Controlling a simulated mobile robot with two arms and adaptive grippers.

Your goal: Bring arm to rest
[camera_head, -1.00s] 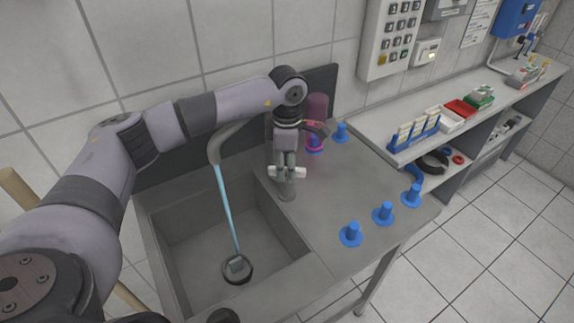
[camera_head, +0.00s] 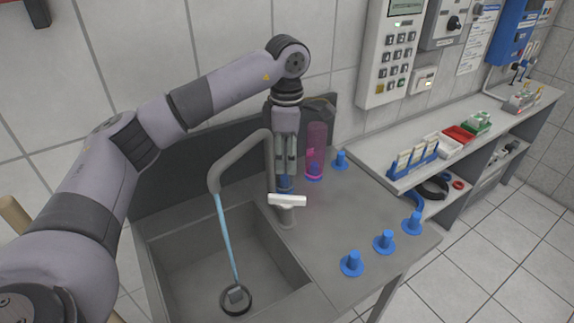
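My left arm (camera_head: 180,110) comes in from the left and bends down at its wrist. My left gripper (camera_head: 285,182) points down behind the white tap handle (camera_head: 287,200), a little above it in the picture. Its fingers look close together, but whether they are open or shut is unclear, and I see nothing held in them. A grey curved tap (camera_head: 215,172) stands at the sink (camera_head: 180,285). A blue stream of water (camera_head: 228,240) runs from it to the drain. My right gripper is out of view.
A pink see-through cylinder (camera_head: 317,140) stands close to the right of my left gripper. Several blue pegs (camera_head: 352,264) stand on the counter (camera_head: 340,215). A shelf (camera_head: 405,150) with racks is at the right, and a keypad box (camera_head: 393,50) hangs on the wall.

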